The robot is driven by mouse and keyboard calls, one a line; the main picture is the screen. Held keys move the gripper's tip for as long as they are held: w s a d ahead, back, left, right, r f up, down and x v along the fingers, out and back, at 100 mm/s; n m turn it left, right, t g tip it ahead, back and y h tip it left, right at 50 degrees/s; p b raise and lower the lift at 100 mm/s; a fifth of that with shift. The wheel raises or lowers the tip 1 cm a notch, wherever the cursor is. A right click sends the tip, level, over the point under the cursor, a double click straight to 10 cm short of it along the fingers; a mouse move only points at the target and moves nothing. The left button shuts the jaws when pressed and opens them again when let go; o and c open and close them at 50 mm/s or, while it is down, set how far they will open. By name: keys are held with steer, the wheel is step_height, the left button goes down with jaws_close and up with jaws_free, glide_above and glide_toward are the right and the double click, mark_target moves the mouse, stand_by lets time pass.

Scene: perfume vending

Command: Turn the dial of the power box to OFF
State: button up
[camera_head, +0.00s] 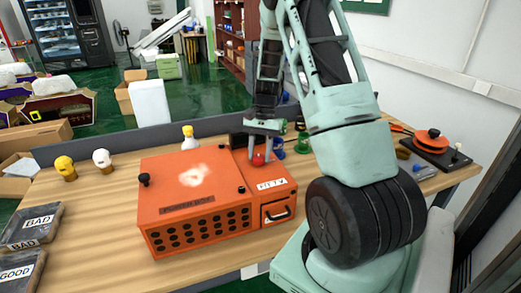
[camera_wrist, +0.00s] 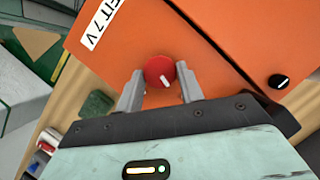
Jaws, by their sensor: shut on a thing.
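The orange power box (camera_head: 165,205) stands on the wooden table, with a grille and a drawer on its front. Its red dial (camera_head: 257,159) is on the top face near the back right. In the wrist view the red dial (camera_wrist: 153,67) has a white mark pointing toward the lower right. My gripper (camera_head: 262,157) reaches down from above onto the dial. In the wrist view my gripper (camera_wrist: 160,75) has a finger on each side of the dial and is shut on it. A white label (camera_wrist: 97,27) reading "FIT 7 V" lies near the dial. No OFF lettering is legible.
Small black knobs stand on the box, one at its left corner (camera_head: 144,179). Green and blue pieces sit right behind the dial.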

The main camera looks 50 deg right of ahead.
steer(key=shift+w+a+n+g+h+p, duration=0.15)
steer(key=shift+n+g+h+p, duration=0.25)
steer(key=shift+n, duration=1.1)
steer(key=o, duration=1)
steer(key=shift+b+v, duration=1.5)
steer(key=shift+v, duration=7.2)
steer(key=shift+w+f, duration=0.1)
steer(key=shift+w, duration=0.1)
